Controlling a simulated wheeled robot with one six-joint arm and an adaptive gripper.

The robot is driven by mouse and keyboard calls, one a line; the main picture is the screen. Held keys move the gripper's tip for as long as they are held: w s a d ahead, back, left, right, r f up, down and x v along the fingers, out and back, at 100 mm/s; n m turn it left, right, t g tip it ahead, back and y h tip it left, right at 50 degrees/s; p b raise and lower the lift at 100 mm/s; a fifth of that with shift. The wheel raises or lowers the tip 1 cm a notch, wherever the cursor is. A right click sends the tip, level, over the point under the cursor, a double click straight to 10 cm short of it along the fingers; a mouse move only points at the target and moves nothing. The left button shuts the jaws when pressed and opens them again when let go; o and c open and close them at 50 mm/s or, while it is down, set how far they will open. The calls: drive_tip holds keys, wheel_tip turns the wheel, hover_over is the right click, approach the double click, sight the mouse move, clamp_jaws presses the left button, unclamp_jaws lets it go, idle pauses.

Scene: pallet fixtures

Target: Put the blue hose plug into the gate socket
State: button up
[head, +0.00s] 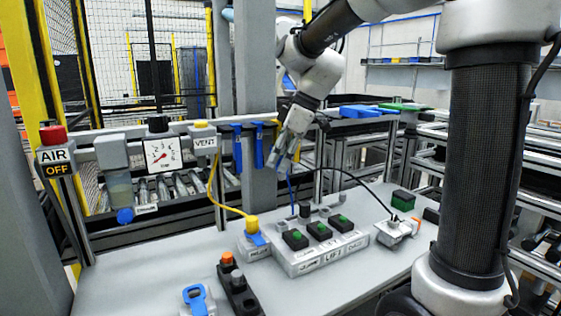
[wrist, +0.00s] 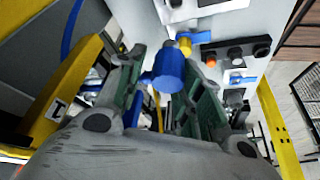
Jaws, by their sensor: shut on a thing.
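My gripper (head: 279,160) is raised above the grey table, left of the black column in the head view. Its fingers point down. In the wrist view the blue hose plug (wrist: 168,72) sits between the two green-lined fingers, which are shut on it. In the head view the plug is too small to make out in the fingers. A thin blue hose (head: 291,197) runs below the gripper toward the back of the control block. I cannot tell which fitting is the gate socket, as the small labels are unreadable.
A block with a yellow plug (head: 252,224) stands beside the control block (head: 318,258) with green-topped buttons. A black hose (head: 367,186) arcs to a small block (head: 395,232) at the right. Blue handles (head: 237,150) hang from the rail.

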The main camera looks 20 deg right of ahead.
drive_tip(key=shift+w+d, duration=0.45)
drive_tip(key=shift+d, duration=2)
drive_tip(key=shift+w+d, duration=0.5)
drive_tip(key=shift+d, duration=1.95)
drive_tip(key=shift+w+d, duration=0.45)
drive_tip(key=shift+d, duration=2)
drive_tip(key=shift+f, duration=0.15)
drive_tip(key=shift+f, duration=5.85)
drive_tip(key=shift+f, duration=1.45)
drive_tip(key=o, duration=1)
drive_tip(key=shift+o, duration=0.2)
drive_tip(key=shift+w+r, duration=0.1)
